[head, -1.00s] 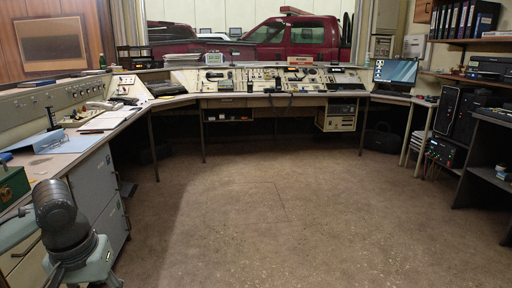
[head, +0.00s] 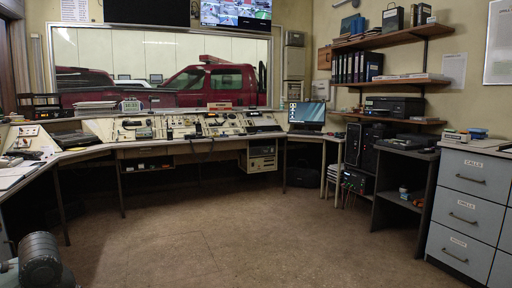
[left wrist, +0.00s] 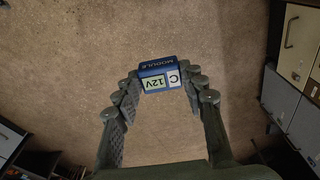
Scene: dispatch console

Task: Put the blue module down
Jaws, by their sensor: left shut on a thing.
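The blue module (left wrist: 156,67) shows in the left wrist view, a small box with a pale label reading "12V" and "C". My left gripper (left wrist: 160,80) is shut on it, with one finger on each side. The module is held over the brown floor, and I cannot tell how high. In the head view only part of my left arm shows at the bottom left corner; the left gripper and the module are out of that view. My right gripper is in neither view.
The long console desk (head: 120,152) curves along the back wall. Grey drawers (head: 468,208) stand at the right, beside a dark shelf unit (head: 404,170) with electronics. A monitor (head: 307,113) sits at the desk's right end. The middle floor (head: 240,225) is clear.

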